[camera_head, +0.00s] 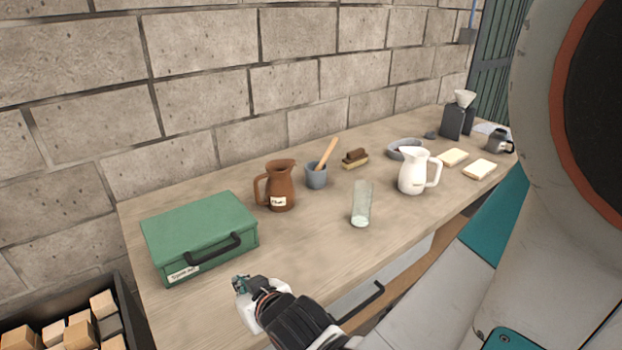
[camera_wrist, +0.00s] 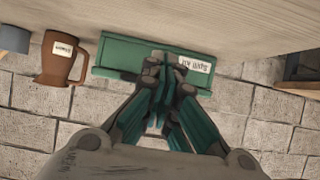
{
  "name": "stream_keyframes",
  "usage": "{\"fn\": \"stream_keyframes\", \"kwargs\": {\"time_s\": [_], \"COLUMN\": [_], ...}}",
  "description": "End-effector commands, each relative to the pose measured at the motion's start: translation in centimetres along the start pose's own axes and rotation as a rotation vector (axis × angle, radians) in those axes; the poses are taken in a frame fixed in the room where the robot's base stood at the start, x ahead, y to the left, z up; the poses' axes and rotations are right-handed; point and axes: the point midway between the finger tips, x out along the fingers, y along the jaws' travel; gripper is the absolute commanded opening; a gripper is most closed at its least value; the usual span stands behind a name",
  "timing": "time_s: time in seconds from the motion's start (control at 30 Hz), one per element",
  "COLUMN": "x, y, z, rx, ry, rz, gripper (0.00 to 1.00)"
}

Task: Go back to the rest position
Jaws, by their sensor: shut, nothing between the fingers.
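My gripper (camera_head: 241,286) is shut and empty. In the head view it is over the front left part of the wooden table (camera_head: 310,240), in front of the green case (camera_head: 200,222) with a dark handle and a white label. In the wrist view my gripper (camera_wrist: 167,62) shows its fingers together, with the green case (camera_wrist: 120,58) behind them. I cannot tell whether the fingers touch the case. The wrist view is upside down, with the table at the top.
A brown jug (camera_head: 280,188), a grey cup with a wooden tool (camera_head: 316,176), a clear glass (camera_head: 361,205) and a white pitcher (camera_head: 413,174) stand on the table. A brick wall (camera_head: 200,70) runs behind. A dark crate of blocks (camera_head: 125,300) is at lower left.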

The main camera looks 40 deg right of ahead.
Motion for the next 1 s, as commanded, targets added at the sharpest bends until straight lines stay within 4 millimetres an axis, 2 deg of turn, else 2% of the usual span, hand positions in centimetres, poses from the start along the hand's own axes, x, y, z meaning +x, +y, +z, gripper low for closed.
{"fn": "stream_keyframes", "kwargs": {"time_s": [0.2,0.37,0.8,1.0], "x": [-0.7,-2.1,-9.8,-11.5], "y": [0.9,1.5,2.4,2.4], "z": [-0.9,-1.8,-3.4,-3.5], "rx": [0.002,0.003,0.003,0.003], "ry": [-0.09,-0.172,-0.372,-0.405], "rz": [0.016,0.022,0.006,0.0], "gripper": [0.0,0.0,0.0,0.0]}}
